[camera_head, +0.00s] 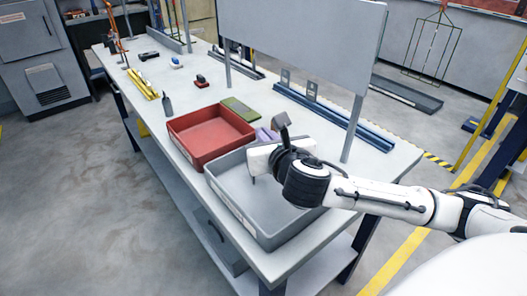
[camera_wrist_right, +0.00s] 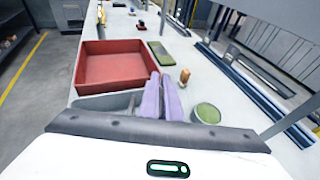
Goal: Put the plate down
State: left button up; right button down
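A flat green plate-like piece (camera_head: 240,108) lies on the table behind the red bin. It also shows in the right wrist view (camera_wrist_right: 160,52). My right gripper (camera_head: 265,134) is above the back edge of the grey bin, close to the red bin's corner. In the right wrist view its two lavender fingers (camera_wrist_right: 161,98) are close together, with no plate visible between them. The green piece is beyond the fingertips and apart from them. My left gripper is out of view.
A red bin (camera_head: 178,148) and a grey bin (camera_head: 239,213) stand on the long table (camera_head: 130,77). A round green item (camera_wrist_right: 207,113) and a small brown item (camera_wrist_right: 184,76) are right of the fingers. A grey upright panel (camera_head: 300,40) and blue rail (camera_head: 335,116) bound the far side.

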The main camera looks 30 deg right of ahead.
notch_tip(320, 180, down, 3)
jog(key=shift+f+b, duration=0.2)
jog(key=shift+b, duration=0.1)
jog(key=shift+f, duration=0.15)
jog(key=c, duration=2)
grip_release()
jog(key=shift+f, duration=0.1)
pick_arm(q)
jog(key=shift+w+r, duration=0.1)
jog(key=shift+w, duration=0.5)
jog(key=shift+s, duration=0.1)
